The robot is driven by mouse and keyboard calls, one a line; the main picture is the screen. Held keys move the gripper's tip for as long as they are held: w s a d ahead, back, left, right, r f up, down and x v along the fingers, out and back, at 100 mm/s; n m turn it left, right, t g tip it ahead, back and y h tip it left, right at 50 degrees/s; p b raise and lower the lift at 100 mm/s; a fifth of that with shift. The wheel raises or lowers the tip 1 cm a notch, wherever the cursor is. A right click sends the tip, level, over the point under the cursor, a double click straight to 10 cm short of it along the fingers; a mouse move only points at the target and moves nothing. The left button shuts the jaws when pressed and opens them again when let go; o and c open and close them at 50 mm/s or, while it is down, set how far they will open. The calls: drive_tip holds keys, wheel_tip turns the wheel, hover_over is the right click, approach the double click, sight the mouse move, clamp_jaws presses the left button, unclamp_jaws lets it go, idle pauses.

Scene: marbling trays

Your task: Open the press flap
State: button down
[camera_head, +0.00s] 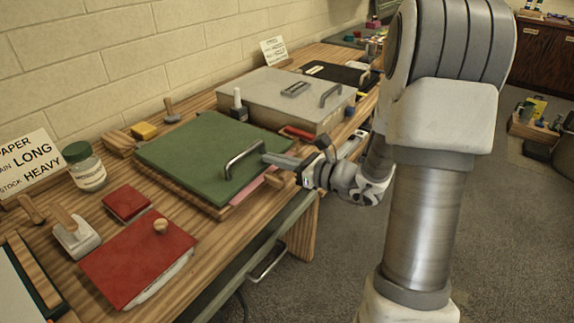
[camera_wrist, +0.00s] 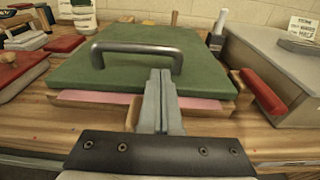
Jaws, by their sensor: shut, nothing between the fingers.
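The press flap is a flat green board (camera_head: 195,150) with a grey bar handle (camera_head: 243,158) near its front edge. It lies down flat on a wooden base, with a strip of pink showing under its front edge. In the wrist view the green flap (camera_wrist: 115,62) and its arched handle (camera_wrist: 137,48) are straight ahead. My gripper (camera_head: 270,157) reaches in from the right at the handle. In the wrist view its fingers (camera_wrist: 160,78) are closed together, with their tips at the handle's right end. I cannot tell whether they touch it.
A grey box (camera_head: 298,97) with a red-handled bar (camera_head: 298,133) stands to the right of the flap. A white-tipped bottle (camera_head: 238,105) stands behind it. Red boards (camera_head: 138,256), a jar (camera_head: 85,167) and a sign (camera_head: 28,165) lie to the left. A brick wall is behind.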

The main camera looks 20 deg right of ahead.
drive_tip(key=shift+x, duration=1.9)
drive_tip(key=shift+r, duration=0.1)
